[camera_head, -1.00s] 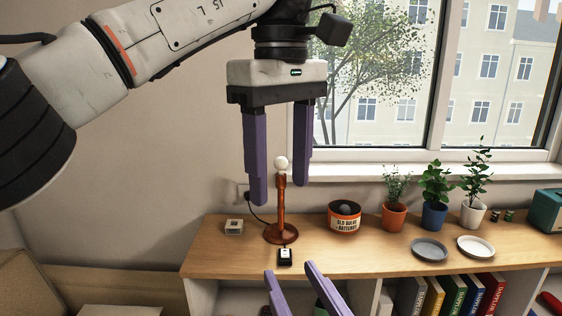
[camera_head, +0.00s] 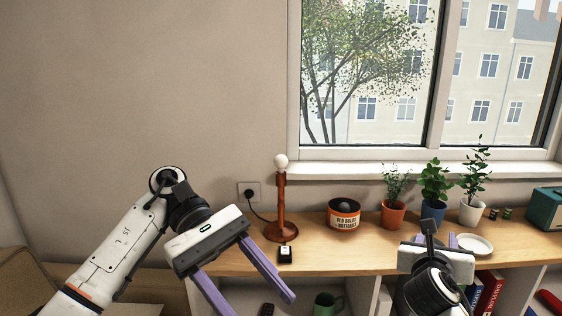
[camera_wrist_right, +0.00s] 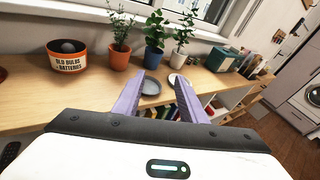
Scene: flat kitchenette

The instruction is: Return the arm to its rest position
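My left gripper (camera_head: 257,306) is open and empty, low in front of the shelf's left end in the head view. Its purple fingers point down and right. My right gripper (camera_head: 438,236) is in front of the shelf at the right, its fingers mostly hidden behind its body there. The orange lamp (camera_head: 281,205) stands upright on the shelf with a white bulb (camera_head: 281,161) on top. Neither gripper touches it.
A green mug (camera_head: 328,304) sits below. The wall above the left arm is clear.

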